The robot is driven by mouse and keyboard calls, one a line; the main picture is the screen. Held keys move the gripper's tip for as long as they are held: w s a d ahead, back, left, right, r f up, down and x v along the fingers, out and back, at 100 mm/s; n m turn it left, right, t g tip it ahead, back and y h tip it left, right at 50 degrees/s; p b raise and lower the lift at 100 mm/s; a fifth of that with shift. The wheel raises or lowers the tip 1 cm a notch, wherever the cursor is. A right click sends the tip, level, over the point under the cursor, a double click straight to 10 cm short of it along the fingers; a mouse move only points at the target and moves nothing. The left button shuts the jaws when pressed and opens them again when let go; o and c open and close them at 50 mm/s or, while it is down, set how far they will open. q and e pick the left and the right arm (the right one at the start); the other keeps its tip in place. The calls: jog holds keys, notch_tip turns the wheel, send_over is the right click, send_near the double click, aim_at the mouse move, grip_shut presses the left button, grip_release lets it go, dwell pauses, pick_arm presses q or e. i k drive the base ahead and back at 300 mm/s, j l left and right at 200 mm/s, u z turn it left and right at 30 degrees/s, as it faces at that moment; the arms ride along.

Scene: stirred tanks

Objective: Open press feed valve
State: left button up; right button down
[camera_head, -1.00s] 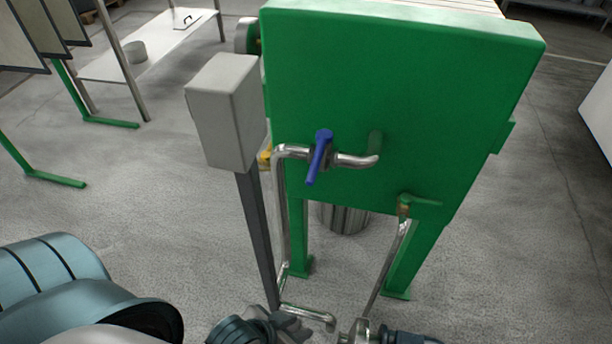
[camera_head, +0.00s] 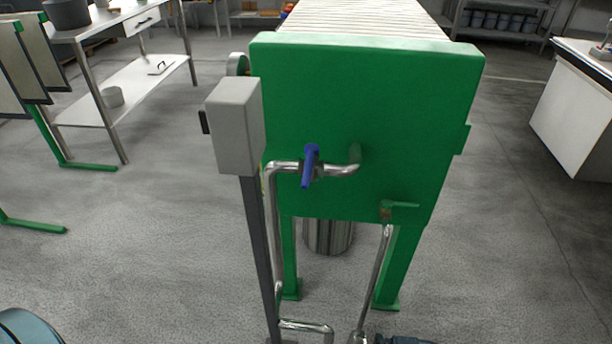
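The green press (camera_head: 410,105) stands ahead, its flat end plate facing me. A valve with a blue lever handle (camera_head: 309,167) sits on the steel pipe (camera_head: 340,170) that runs into the plate. The blue handle stands roughly upright, across the horizontal pipe run. A second valve with a green handle (camera_head: 402,205) sits lower right, above a thin steel pipe; its handle lies roughly level. I cannot tell which one is the press feed valve. Neither of my grippers shows in the head view.
A grey box (camera_head: 235,125) on a dark post stands just left of the blue-handled valve. A steel bucket (camera_head: 329,236) is under the press. A steel table (camera_head: 125,90) is at the left and a white cabinet (camera_head: 578,105) at the right. Open floor lies on both sides.

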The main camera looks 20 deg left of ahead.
aim_at(311, 150)
jog(key=i+l, duration=0.35)
jog(key=i+u, duration=0.1)
jog(key=u, duration=1.55)
